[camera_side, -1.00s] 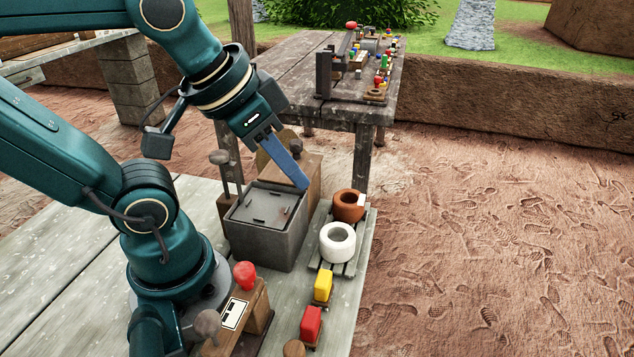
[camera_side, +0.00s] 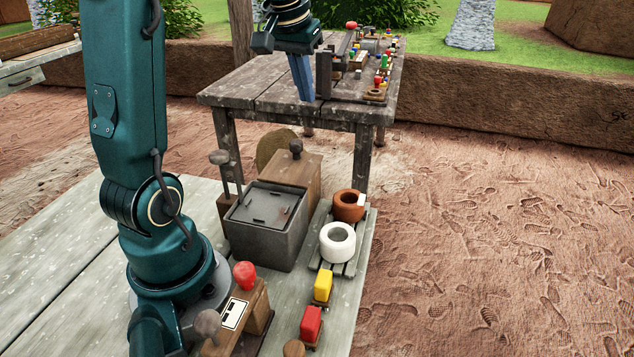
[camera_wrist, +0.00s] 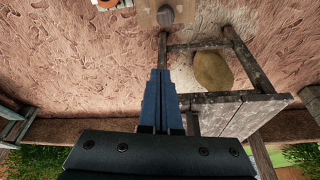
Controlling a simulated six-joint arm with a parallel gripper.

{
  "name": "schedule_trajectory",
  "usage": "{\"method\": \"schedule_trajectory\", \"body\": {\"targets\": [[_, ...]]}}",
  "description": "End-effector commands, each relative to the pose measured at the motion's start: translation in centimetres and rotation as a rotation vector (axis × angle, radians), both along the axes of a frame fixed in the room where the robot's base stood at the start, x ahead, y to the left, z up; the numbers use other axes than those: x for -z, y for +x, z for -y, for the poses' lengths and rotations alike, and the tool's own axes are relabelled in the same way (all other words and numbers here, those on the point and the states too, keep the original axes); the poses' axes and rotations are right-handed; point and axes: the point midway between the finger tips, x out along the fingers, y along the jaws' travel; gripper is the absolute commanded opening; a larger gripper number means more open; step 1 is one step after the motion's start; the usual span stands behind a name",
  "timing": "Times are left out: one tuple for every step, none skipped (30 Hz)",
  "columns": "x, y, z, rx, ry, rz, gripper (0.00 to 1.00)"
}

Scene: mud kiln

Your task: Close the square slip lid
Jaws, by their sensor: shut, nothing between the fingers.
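The square slip lid (camera_side: 268,204) lies flat on top of the grey square box (camera_side: 262,240), on the bench beside my arm's base. It appears level with the box's rim; a small slot and handle marks show on it. My gripper (camera_side: 303,95) is raised high, away from the box, in front of the far wooden table in the side view. Its blue fingers are shut and empty. In the wrist view the shut fingers (camera_wrist: 161,85) point down over the ground, and the lid is not visible there.
A wooden box with a dark knob (camera_side: 296,150) stands behind the grey box. A brown pot (camera_side: 348,205) and a white pot (camera_side: 338,243) sit on a slatted rack to its right. Yellow (camera_side: 323,287) and red (camera_side: 311,323) blocks stand nearer. The far table (camera_side: 270,85) holds many small items.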

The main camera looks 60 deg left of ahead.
Motion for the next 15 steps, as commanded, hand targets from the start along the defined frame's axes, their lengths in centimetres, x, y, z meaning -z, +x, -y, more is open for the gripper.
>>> {"method": "schedule_trajectory", "body": {"targets": [[1.0, 0.1, 0.0, 0.001, -0.004, -0.006, 0.00], [1.6, 0.3, -0.2, 0.001, -0.005, -0.006, 0.00], [2.3, 0.6, -0.3, 0.001, -0.005, -0.006, 0.00], [2.9, 0.7, -0.4, 0.001, -0.005, -0.006, 0.00], [3.5, 0.8, -0.5, 0.001, -0.005, -0.007, 0.00], [4.1, 1.1, -0.6, 0.001, -0.005, -0.006, 0.00], [4.6, 1.3, -0.7, 0.001, -0.005, -0.006, 0.00], [5.1, 1.4, -0.8, 0.001, -0.004, -0.006, 0.00], [5.7, 1.6, -0.9, 0.002, -0.003, -0.005, 0.00], [6.2, 1.7, -1.0, 0.002, -0.004, -0.006, 0.00], [6.6, 1.8, -1.1, 0.002, -0.003, -0.005, 0.00], [7.2, 2.0, -1.2, 0.002, -0.003, -0.005, 0.00], [7.6, 2.1, -1.3, 0.002, -0.004, -0.006, 0.00], [8.1, 2.3, -1.3, 0.002, -0.003, -0.004, 0.00], [7.7, 1.8, -1.1, 0.001, -0.001, 0.000, 0.00]]}}
